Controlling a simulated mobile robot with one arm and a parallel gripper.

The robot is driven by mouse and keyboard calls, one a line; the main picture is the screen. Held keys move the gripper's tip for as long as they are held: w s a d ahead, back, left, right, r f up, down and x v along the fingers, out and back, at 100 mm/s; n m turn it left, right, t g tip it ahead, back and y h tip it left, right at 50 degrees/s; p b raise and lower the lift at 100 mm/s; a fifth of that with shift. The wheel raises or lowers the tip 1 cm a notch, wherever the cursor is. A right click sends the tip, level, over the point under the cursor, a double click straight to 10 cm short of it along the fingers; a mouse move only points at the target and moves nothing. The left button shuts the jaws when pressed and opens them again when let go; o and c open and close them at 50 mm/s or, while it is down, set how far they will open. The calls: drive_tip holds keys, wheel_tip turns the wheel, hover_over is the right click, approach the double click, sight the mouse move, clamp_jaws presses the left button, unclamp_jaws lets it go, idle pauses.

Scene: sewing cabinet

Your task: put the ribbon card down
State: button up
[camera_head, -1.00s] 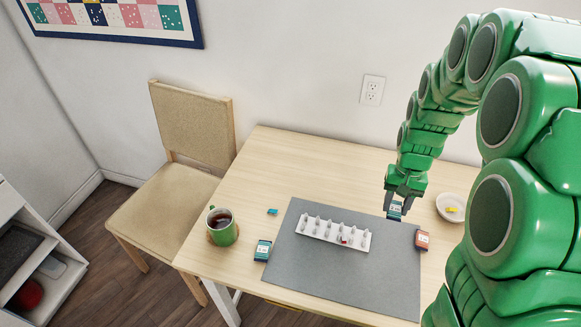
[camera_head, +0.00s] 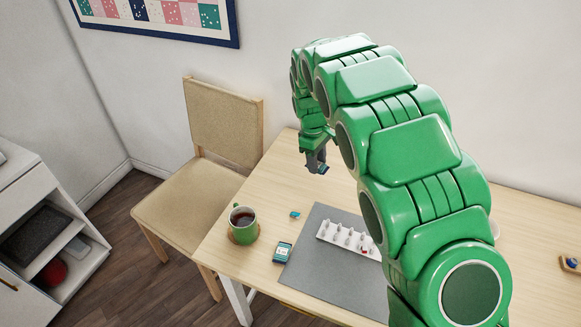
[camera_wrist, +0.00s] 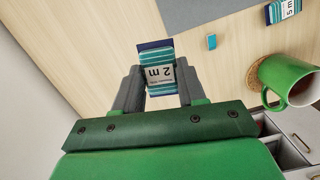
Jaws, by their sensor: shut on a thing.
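My gripper (camera_head: 316,165) is shut on a ribbon card, held above the far left part of the table (camera_head: 262,190). In the wrist view the ribbon card (camera_wrist: 155,52) is dark blue with teal stripes and a white label reading "2 m", between the two grey fingers of my gripper (camera_wrist: 160,85). In the head view only a small part of the card shows at the fingertips. Another teal card (camera_head: 283,252) lies at the grey mat's left edge; its label reads "5 m" in the wrist view (camera_wrist: 284,10).
A green mug (camera_head: 243,224) of dark drink stands on a round coaster near the left table edge. A small teal piece (camera_head: 295,214) lies near the grey mat (camera_head: 310,270). A white rack (camera_head: 345,238) holds several bobbins. The table's far left is clear.

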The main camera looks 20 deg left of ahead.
drive_tip(key=s+a+n, duration=0.1)
drive_tip(key=a+n, duration=0.1)
drive_tip(key=a, duration=0.4)
approach(291, 166)
drive_tip(key=shift+s+d, duration=1.25)
drive_tip(key=shift+w+a+f, duration=0.2)
drive_tip(key=shift+w+f, duration=0.15)
drive_tip(key=shift+f, duration=0.35)
drive_tip(key=shift+w+a+f, duration=0.35)
drive_tip(key=shift+w+f, duration=0.15)
drive_tip(key=shift+f, duration=0.1)
drive_tip(key=shift+w+a+f, duration=0.1)
drive_tip(key=shift+w+f, duration=0.05)
drive_tip(key=shift+f, duration=0.05)
drive_tip(key=shift+f, duration=1.55)
drive_tip(key=shift+f, duration=0.2)
